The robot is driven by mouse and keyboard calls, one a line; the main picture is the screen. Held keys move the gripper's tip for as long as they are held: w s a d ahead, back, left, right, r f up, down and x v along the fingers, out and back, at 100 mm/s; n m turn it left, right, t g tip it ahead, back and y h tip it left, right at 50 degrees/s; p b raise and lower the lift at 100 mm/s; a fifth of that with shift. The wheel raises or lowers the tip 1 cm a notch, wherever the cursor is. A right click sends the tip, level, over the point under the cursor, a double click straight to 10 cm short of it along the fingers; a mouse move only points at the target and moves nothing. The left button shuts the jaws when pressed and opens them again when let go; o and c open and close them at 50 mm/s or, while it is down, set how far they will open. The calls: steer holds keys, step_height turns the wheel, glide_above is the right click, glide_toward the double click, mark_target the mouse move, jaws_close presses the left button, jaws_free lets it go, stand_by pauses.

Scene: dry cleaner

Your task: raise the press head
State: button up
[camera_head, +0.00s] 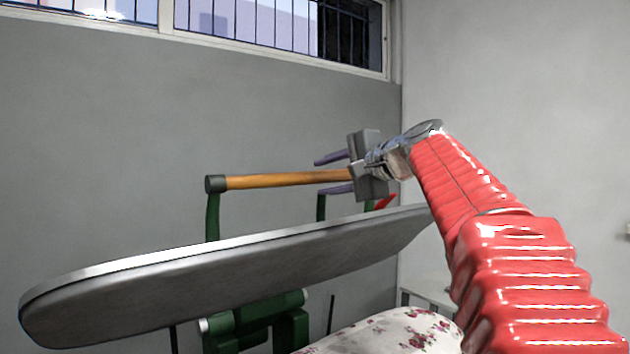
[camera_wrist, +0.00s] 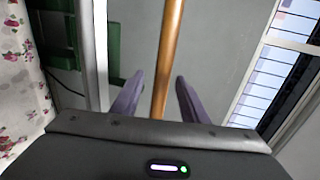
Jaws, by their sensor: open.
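The press head (camera_head: 230,275) is a long grey plate with a pale metal rim, slanting across the head view. An orange-brown handle bar (camera_head: 285,179) on green arms (camera_head: 213,215) runs above and behind it. My gripper (camera_head: 318,177) is open at the bar's right end, with one purple finger above the bar and one below. In the wrist view the bar (camera_wrist: 171,50) passes between the two fingers of my gripper (camera_wrist: 160,76), with a gap on each side. The bar's right end is hidden by my gripper.
A floral padded board (camera_head: 400,332) lies below the press head; it also shows in the wrist view (camera_wrist: 20,85). Green machine parts (camera_head: 255,325) stand beneath. A grey wall (camera_head: 100,130) with a barred window (camera_head: 270,22) is behind. A small red part (camera_head: 385,202) sits near my gripper.

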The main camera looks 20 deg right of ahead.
steer(key=shift+v, duration=1.2)
steer(key=s+f+n+g+h, duration=0.1)
steer(key=s+f+n+g, duration=0.15)
steer(key=f, duration=0.85)
steer(key=s+f+n+g+h, duration=0.1)
steer(key=s+f+n+g, duration=0.2)
steer(key=f, duration=0.8)
steer(key=s+a+f+n+g, duration=0.1)
steer(key=s+a+f+n, duration=0.2)
steer(key=s+a+f, duration=0.2)
steer(key=s+a+f+n+g+h, duration=0.1)
steer(key=s+a+f+n, duration=0.2)
steer(key=s+f, duration=0.6)
steer(key=s+a+f+n+g+h, duration=0.1)
steer(key=s+a+f+n, duration=0.2)
steer(key=s+a+f, duration=0.4)
steer(key=shift+s+a+f+g, duration=0.3)
steer(key=shift+s+a, duration=0.25)
steer(key=shift+s, duration=1.8)
